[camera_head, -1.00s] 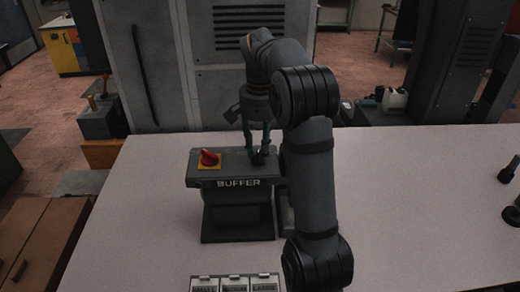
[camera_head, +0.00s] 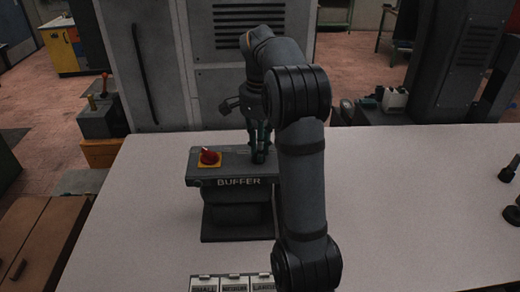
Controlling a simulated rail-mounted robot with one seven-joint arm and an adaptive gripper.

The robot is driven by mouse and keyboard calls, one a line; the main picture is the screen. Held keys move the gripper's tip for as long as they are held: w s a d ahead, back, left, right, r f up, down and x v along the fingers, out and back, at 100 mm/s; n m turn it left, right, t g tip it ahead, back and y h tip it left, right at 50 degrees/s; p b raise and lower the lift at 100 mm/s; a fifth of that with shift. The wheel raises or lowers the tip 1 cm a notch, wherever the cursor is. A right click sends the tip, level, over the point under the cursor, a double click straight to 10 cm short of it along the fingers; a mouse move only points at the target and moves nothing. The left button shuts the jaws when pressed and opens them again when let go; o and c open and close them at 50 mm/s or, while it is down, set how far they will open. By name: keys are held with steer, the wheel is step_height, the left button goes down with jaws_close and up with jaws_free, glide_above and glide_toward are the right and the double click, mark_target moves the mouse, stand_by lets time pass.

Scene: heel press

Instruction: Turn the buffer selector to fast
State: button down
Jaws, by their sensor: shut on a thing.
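The buffer box (camera_head: 230,182) stands on the light table, with the word BUFFER on its front edge. On its top left is a red knob (camera_head: 209,156) on a yellow square plate. A dark selector knob (camera_head: 259,157) sits on the top right part of the box, mostly hidden by my gripper. My gripper (camera_head: 260,150) points down over it, with its fingers closed around the dark knob. The knob's pointer and its scale marks are too small and covered to read.
Several white labelled tiles (camera_head: 233,284) lie at the table's front edge. My arm covers the table just right of the box. Bare table (camera_head: 420,210) extends to the right, with dark objects (camera_head: 511,214) at its far right edge. A grey cabinet (camera_head: 200,60) stands behind.

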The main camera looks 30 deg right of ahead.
steer(key=shift+m, duration=0.6)
steer(key=c, duration=1.7)
jaws_free()
steer(key=shift+o, duration=0.3)
steer(key=shift+r, duration=3.8)
